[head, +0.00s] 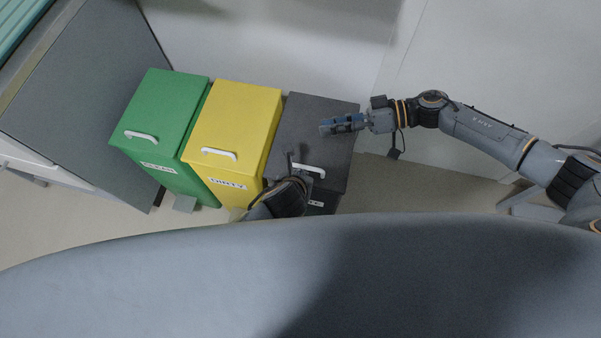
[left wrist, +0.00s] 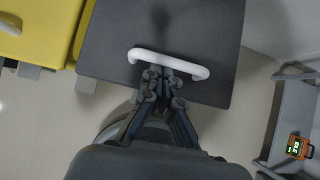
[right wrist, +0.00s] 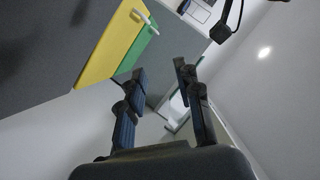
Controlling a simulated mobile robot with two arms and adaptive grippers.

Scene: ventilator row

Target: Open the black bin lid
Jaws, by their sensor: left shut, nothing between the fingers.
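The black bin's lid (head: 322,107) looks closed and carries a white bar handle (head: 316,170) near its front edge. In the left wrist view the lid (left wrist: 195,25) fills the top middle and the handle (left wrist: 190,67) crosses it. My left gripper (head: 296,160) is at the handle; in the left wrist view its closed fingertips (left wrist: 160,74) are right at the handle bar, overlapping its lower edge. I cannot tell whether they touch or hook it. My right gripper (head: 325,127) hovers over the right part of the lid; its fingers (right wrist: 161,70) are apart with nothing between them.
A yellow bin (head: 235,115) and a green bin (head: 170,110) stand in a row left of the black bin, lids closed. A grey cabinet side (head: 85,90) is further left. A wall (head: 280,45) stands behind. A grey frame with an orange device (left wrist: 298,147) shows at right in the left wrist view.

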